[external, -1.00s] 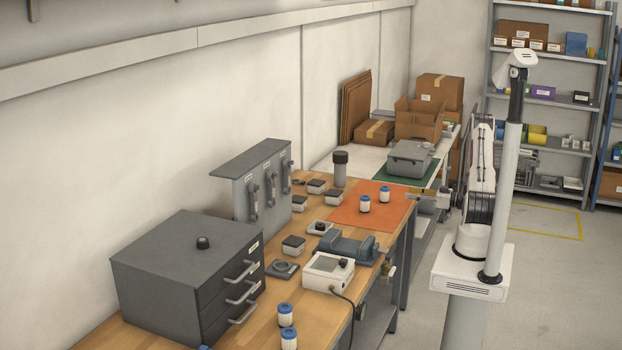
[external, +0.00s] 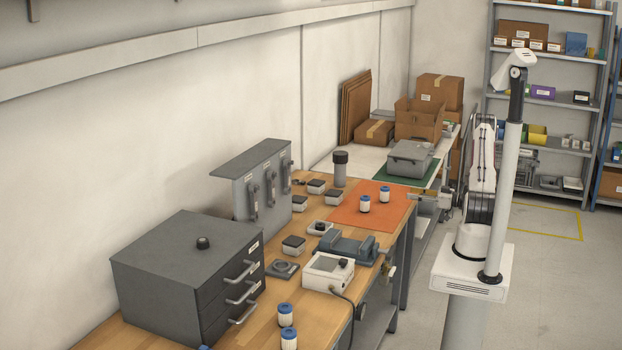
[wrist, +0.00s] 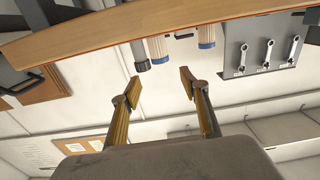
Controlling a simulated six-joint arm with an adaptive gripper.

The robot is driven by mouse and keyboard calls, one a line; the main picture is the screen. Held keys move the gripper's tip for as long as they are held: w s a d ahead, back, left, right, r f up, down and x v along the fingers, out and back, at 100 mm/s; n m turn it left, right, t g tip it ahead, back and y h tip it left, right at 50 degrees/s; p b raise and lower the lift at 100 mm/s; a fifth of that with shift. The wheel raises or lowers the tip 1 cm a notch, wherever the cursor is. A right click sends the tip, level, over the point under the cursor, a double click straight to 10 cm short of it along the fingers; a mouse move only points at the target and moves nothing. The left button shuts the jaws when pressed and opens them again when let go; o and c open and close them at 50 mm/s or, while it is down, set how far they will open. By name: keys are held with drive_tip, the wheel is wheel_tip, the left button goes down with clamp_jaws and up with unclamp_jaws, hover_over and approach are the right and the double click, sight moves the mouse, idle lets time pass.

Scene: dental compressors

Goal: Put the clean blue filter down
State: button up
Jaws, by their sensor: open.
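Two white filters with blue tops stand upright on the orange mat (external: 398,212) on the bench: a front one (external: 365,204) and a back one (external: 384,194). I cannot tell which is the clean one. My gripper (external: 413,197) is low beside the mat's right edge, apart from both filters. In the wrist view, my gripper (wrist: 160,86) is open, with nothing between its fingers. Two filters hang upside down in that tilted picture, one (wrist: 158,48) beyond the gap between the fingers and another (wrist: 206,30) further right.
More blue-topped filters (external: 286,315) stand at the bench's near end. A dark-capped cylinder (external: 340,170) stands behind the mat. A blue-grey vise (external: 346,248) and a white device (external: 328,272) are in front of it. A grey case (external: 410,158) lies beyond.

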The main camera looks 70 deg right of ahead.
sight(387, 187)
drive_tip(key=w+n+g, duration=0.1)
drive_tip(key=w+g, duration=0.1)
drive_tip(key=w, duration=0.1)
drive_tip(key=w+n+g, duration=0.1)
drive_tip(key=w, duration=0.2)
drive_tip(key=shift+w+d+r+g, duration=0.2)
drive_tip(key=shift+g, duration=0.2)
drive_tip(key=w+r+g+h, duration=0.1)
drive_tip(key=w+r+g, duration=0.1)
drive_tip(key=w, duration=0.1)
drive_tip(key=shift+r+n+h, duration=0.1)
drive_tip(key=shift+n+h, duration=0.2)
drive_tip(key=shift+h, duration=0.1)
drive_tip(key=w+a+r+m+g+h, duration=0.1)
drive_tip(key=a+r+g+h, duration=0.2)
drive_tip(key=a+r, duration=0.5)
drive_tip(key=s+a+r+m+g, duration=0.2)
drive_tip(key=s+a+r, duration=0.4)
drive_tip(key=a, duration=0.4)
drive_tip(key=s+a+r+g+y, duration=0.1)
drive_tip(key=s+a+y, duration=0.3)
drive_tip(key=s+a, duration=0.9)
drive_tip(key=shift+a+r+g+y, duration=0.35)
drive_tip(key=shift+a+r, duration=0.2)
drive_tip(key=shift+a, duration=0.65)
drive_tip(key=shift+o, duration=0.4)
drive_tip(key=shift+w, duration=0.1)
